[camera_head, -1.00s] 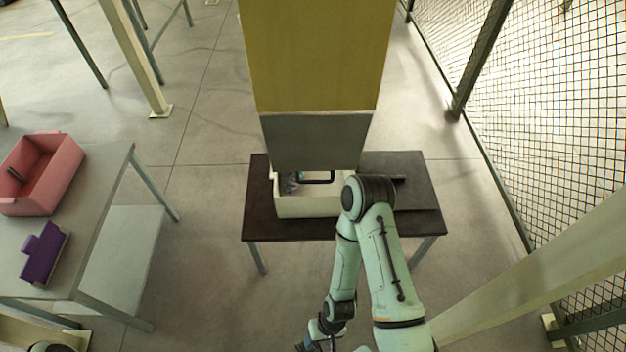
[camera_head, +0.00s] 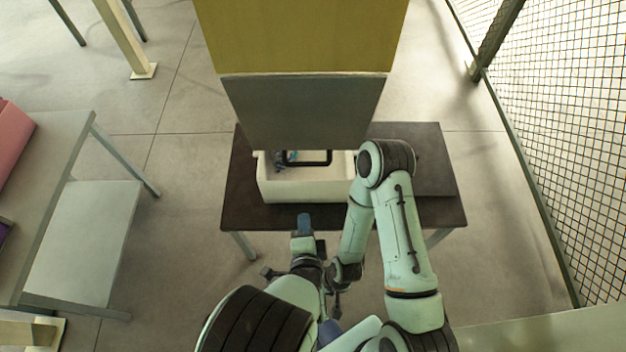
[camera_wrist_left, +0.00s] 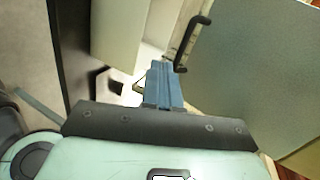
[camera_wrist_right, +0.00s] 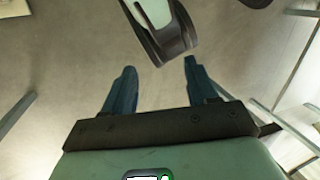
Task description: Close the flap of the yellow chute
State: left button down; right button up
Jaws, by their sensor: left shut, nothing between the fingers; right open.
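The yellow chute (camera_head: 300,35) fills the top middle of the head view. Its grey flap (camera_head: 305,110) slopes down from the chute's lower edge, over a pale bin. A black handle (camera_head: 308,158) shows at the flap's lower edge. In the left wrist view the flap (camera_wrist_left: 250,65) is a broad grey panel and the handle (camera_wrist_left: 190,42) is just beyond my fingers, apart from them. My left gripper (camera_head: 304,218) is shut and empty, in front of the bin and below the handle in the picture. My right gripper (camera_wrist_right: 160,65) is open and empty, low over the floor.
The pale bin (camera_head: 310,190) holds a small bluish thing and stands on a dark table (camera_head: 240,190). A grey table (camera_head: 60,150) with a red crate (camera_head: 10,140) is at left. A mesh fence (camera_head: 560,120) runs along the right. My two arms are close together.

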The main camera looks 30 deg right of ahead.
pick_arm(q)
jog(key=w+d+m+h+b, duration=0.1)
jog(key=w+d+b, duration=0.2)
jog(key=w+d, duration=0.6)
jog(key=shift+w+f+m+t+b, duration=0.3)
jog(key=shift+w+m, duration=0.1)
jog(key=shift+w, duration=0.25)
pick_arm(e)
jog(key=w+d+f+t+h, duration=0.1)
jog(key=w+d+f, duration=0.1)
jog(key=w+f, duration=0.2)
jog(key=shift+w+d+f+t, duration=0.2)
jog(key=shift+w+f+t, duration=0.1)
jog(key=shift+w, duration=0.3)
pick_arm(q)
jog(key=shift+d, duration=0.1)
